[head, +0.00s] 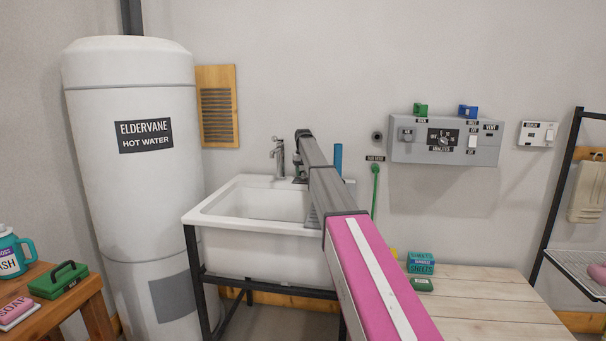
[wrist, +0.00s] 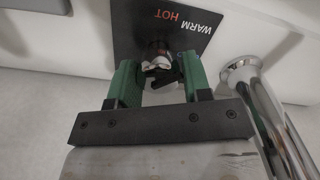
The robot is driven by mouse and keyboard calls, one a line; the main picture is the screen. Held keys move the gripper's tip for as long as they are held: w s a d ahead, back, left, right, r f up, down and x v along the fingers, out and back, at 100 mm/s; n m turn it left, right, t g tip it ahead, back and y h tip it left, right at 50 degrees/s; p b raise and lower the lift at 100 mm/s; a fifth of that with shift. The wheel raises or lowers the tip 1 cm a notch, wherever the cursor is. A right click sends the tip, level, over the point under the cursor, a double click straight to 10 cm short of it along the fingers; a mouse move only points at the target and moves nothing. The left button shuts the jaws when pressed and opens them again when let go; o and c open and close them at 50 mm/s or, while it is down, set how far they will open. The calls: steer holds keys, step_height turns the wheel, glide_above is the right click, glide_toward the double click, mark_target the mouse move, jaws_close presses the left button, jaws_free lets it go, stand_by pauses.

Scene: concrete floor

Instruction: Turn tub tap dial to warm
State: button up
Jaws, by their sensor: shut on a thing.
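The tub tap dial (wrist: 160,67) shows in the wrist view between the green fingers of my gripper (wrist: 160,75), which is shut on it. The dial's dark pointer is partly hidden by the fingers, so I cannot tell its setting. Behind it is a black plate (wrist: 150,25) with the words WARM in white and HOT in red. In the head view my arm reaches to the back rim of the white tub (head: 240,242), and the dial is hidden behind it. The chrome tap (head: 278,158) stands on the tub's back rim, just left of my arm's end.
A tall hot water tank (head: 135,200) stands left of the tub. A grey control panel (head: 444,140) is on the wall to the right. A wooden table (head: 490,305) with small boxes is at the lower right. In the wrist view a chrome pipe (wrist: 270,115) runs close to the right finger.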

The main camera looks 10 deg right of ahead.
steer(key=shift+d, duration=0.15)
steer(key=o, duration=0.9)
steer(key=shift+c, duration=0.2)
steer(key=shift+r, duration=0.1)
step_height(320, 180, up, 11)
steer(key=shift+f, duration=0.2)
